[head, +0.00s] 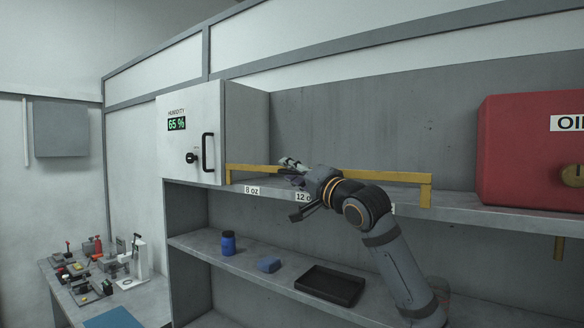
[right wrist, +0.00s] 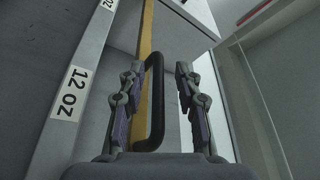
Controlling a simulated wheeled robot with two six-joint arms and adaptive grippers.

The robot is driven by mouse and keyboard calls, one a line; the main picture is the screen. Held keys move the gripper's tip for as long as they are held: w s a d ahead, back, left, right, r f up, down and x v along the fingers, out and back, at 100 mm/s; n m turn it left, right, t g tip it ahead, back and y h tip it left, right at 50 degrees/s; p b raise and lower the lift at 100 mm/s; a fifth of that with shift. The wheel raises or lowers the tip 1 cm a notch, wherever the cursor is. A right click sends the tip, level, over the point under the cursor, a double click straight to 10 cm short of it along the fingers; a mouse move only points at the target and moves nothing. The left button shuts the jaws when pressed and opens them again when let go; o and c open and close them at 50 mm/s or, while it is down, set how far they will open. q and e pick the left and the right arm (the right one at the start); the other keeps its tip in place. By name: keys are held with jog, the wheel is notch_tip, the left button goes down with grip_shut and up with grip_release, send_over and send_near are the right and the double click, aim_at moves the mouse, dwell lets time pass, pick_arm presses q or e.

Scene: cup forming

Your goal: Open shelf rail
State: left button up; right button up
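The yellow shelf rail (head: 395,175) runs level across the front of the upper shelf (head: 455,202), with a short post at each end. My right gripper (head: 290,188) is at the middle of the rail, above the "12 oz" label, with one finger above the bar and one lower in front. In the right wrist view the fingers of my right gripper (right wrist: 160,75) are spread apart. The rail (right wrist: 144,95) shows between them, close to the left finger. I cannot tell whether it is touched. My left gripper is out of view.
A humidity cabinet (head: 232,115) with a black handle (head: 208,152) stands left of the rail. A red oil box (head: 530,150) is at right. The lower shelf holds a blue jar (head: 228,244), a blue block (head: 268,264) and a black tray (head: 330,285).

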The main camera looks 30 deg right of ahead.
jog(key=shift+d, duration=0.1)
jog(key=shift+c, duration=0.2)
jog(key=shift+w+d+f, duration=0.1)
jog(key=c, duration=0.5)
grip_shut()
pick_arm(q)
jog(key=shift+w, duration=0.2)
